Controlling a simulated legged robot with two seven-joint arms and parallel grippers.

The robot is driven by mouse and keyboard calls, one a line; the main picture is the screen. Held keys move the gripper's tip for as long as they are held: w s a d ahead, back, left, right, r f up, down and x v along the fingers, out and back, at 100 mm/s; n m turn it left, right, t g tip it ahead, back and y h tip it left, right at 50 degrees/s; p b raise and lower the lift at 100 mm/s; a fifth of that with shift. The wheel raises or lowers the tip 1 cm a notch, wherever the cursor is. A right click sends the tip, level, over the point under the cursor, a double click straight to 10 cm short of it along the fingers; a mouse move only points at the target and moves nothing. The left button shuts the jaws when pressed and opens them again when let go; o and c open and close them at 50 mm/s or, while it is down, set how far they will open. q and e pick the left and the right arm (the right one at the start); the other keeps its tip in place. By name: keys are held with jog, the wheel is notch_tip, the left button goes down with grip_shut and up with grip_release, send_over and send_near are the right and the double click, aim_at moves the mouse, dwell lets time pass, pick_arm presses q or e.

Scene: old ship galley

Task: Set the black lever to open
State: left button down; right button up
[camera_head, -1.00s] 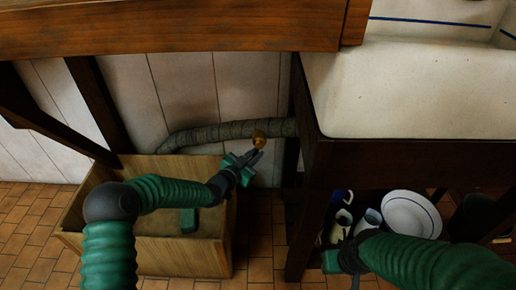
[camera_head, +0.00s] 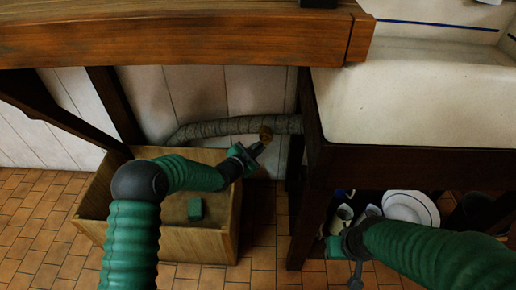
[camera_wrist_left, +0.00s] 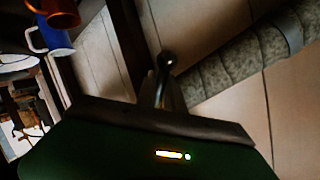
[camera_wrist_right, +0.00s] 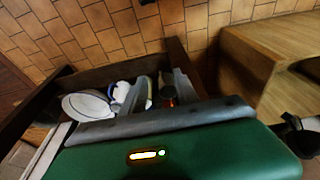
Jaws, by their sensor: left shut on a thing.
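The black lever (camera_wrist_left: 164,66), a thin stem with a round knob, shows in the left wrist view at my left fingertips, in front of the lagged pipe. In the head view a brass-coloured fitting (camera_head: 265,133) sits at the pipe, and my left gripper (camera_head: 257,149) reaches up to it from the left. My left gripper is shut on the lever, and its fingers hide part of it. My right gripper (camera_head: 354,246) is low by the shelf under the sink, away from the lever. In the right wrist view its fingers (camera_wrist_right: 160,90) stand apart with nothing clearly held.
The lagged pipe (camera_head: 225,128) runs along the white wall. A wooden crate (camera_head: 190,243) stands on the tiled floor below my left arm, with a green block (camera_head: 195,208) inside. A plate (camera_head: 411,208) and mugs (camera_head: 343,214) sit under the sink (camera_head: 430,100). A wooden counter (camera_head: 180,38) overhangs above.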

jog(key=shift+c, duration=0.5)
jog(key=shift+w+a+f, duration=0.1)
jog(key=shift+a, duration=0.05)
jog(key=shift+c, duration=1.1)
jog(key=w+a+f+m, duration=0.1)
jog(key=w+a+f, duration=0.1)
jog(key=a+f, duration=0.1)
jog(key=w+a+f+m+t+y, duration=0.1)
jog(key=w+a+f, duration=0.1)
jog(key=a, duration=0.3)
jog(key=w+a+f+m+y, duration=0.1)
jog(key=w+a+f, duration=0.1)
jog(key=a+f, duration=0.2)
jog(key=shift+w+a, duration=0.4)
jog(key=shift+a, duration=0.2)
grip_shut()
jog(key=m+t+y, duration=0.3)
jog(key=m+t, duration=1.1)
jog(key=m, duration=0.1)
send_near(259, 147)
notch_tip(259, 147, down, 6)
jog(key=s, duration=0.3)
jog(key=r+x, duration=0.1)
jog(key=x, duration=0.9)
